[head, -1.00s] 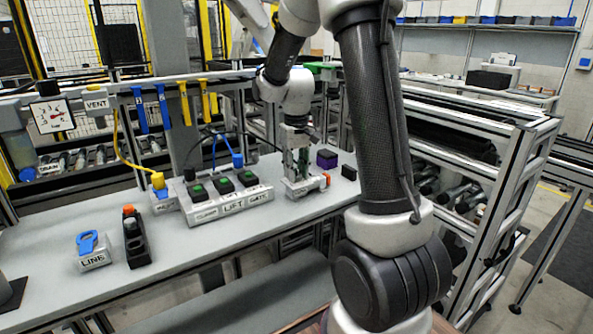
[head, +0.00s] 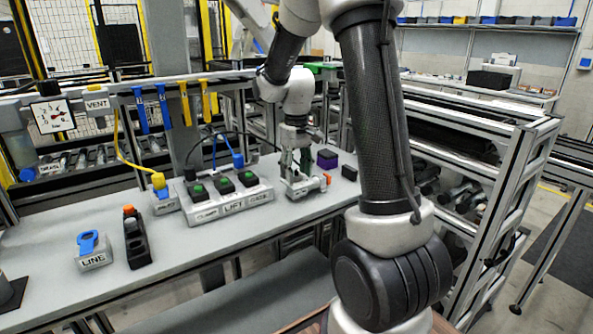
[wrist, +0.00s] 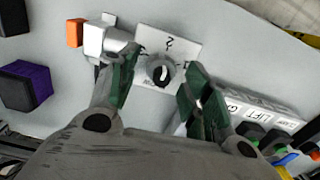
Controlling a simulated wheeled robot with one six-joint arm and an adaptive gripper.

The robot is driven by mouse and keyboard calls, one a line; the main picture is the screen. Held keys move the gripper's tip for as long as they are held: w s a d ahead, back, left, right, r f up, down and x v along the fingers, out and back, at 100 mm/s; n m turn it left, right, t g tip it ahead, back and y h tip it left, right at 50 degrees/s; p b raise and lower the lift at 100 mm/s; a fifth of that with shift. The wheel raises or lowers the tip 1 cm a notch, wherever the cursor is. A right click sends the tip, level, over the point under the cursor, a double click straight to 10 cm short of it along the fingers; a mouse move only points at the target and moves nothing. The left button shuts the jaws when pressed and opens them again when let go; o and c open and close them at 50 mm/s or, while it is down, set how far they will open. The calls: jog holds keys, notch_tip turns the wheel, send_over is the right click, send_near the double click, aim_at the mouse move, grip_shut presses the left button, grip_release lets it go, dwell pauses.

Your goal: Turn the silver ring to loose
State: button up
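The silver ring (wrist: 160,73) shows in the wrist view around a dark round centre with a white pointer. It sits on a white plate (wrist: 184,47) with black marks that I cannot read for certain. My gripper (wrist: 160,80) is open, with one green-padded finger on each side of the ring. Gaps show between the fingers and the ring, so it holds nothing. In the head view my gripper (head: 296,165) is low over the white plate (head: 306,188) on the bench; the ring is hidden there or too small to tell.
A white block (wrist: 104,40) with an orange end (wrist: 74,33) stands close to my left finger. The button box (head: 232,203) marked LIFT is on the other side. A purple block (head: 327,158) and a black block (head: 349,172) lie right.

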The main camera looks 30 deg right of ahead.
notch_tip(320, 180, up, 12)
dwell(0.6)
dwell(0.4)
jog(key=s+a+t, duration=0.2)
jog(key=s, duration=1)
jog(key=s+a+r+t, duration=0.1)
jog(key=s+a+t, duration=0.1)
jog(key=s, duration=1)
jog(key=shift+a+m, duration=0.4)
jog(key=shift+a, duration=0.05)
jog(key=shift+s+r, duration=0.1)
